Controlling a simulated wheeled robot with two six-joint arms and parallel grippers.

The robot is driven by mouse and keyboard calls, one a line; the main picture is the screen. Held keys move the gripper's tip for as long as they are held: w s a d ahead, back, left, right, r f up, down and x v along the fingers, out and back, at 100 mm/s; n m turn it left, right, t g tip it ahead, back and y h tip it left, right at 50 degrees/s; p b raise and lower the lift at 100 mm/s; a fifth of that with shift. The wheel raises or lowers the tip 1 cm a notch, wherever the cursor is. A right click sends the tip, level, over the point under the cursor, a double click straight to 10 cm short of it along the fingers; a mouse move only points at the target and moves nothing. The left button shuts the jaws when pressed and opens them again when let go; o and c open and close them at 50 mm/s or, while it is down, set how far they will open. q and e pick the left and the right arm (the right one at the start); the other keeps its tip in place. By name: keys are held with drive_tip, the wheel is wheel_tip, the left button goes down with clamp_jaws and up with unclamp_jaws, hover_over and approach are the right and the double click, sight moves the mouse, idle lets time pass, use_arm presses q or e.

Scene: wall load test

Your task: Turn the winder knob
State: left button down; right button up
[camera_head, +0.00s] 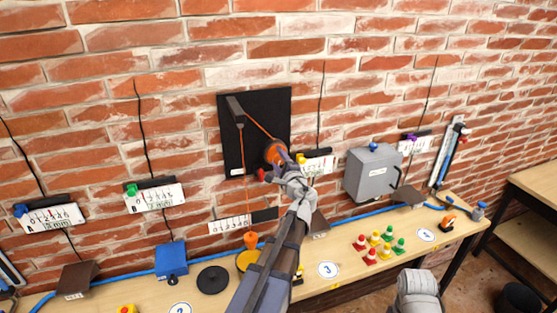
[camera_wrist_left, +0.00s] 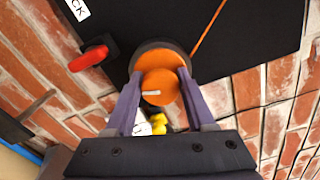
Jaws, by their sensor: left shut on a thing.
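The orange winder knob (camera_head: 274,152) sits on a black board (camera_head: 240,130) on the brick wall. In the left wrist view the knob (camera_wrist_left: 160,86) is a round orange disc with a short pale mark, in front of a dark round flange. My left gripper (camera_head: 285,161) is shut on the knob, with one purple finger on each side. An orange cord (camera_head: 262,128) runs from the knob to a dark bracket (camera_head: 235,110) and down to an orange weight (camera_head: 251,240). A red lever (camera_wrist_left: 90,58) sticks out beside the knob.
A grey box (camera_head: 372,172) hangs on the wall to the right. Several scale cards hang along the wall. The bench (camera_head: 345,262) below holds several red, yellow and green cones, a black disc (camera_head: 213,279) and a blue block (camera_head: 171,259).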

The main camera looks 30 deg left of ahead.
use_arm(q)
drive_tip(key=n, duration=0.4)
drive_tip(key=shift+f+n, duration=0.1)
drive_tip(key=shift+n, duration=0.2)
drive_tip(key=n, duration=0.5)
drive_tip(key=shift+f+n, duration=0.1)
drive_tip(key=shift+n, duration=0.2)
drive_tip(key=n, duration=0.9)
drive_tip(key=shift+w+d+f+b, duration=0.1)
drive_tip(key=shift+b, duration=0.2)
drive_tip(key=n, duration=0.4)
drive_tip(key=shift+w+n, duration=0.1)
drive_tip(key=shift+n, duration=0.2)
drive_tip(key=n, duration=0.5)
drive_tip(key=shift+d, duration=0.1)
drive_tip(key=n, duration=0.4)
drive_tip(key=shift+w+n, duration=0.1)
drive_tip(key=shift+n, duration=0.3)
drive_tip(key=n, duration=0.4)
drive_tip(key=shift+r, duration=0.2)
drive_tip(key=shift+n, duration=0.3)
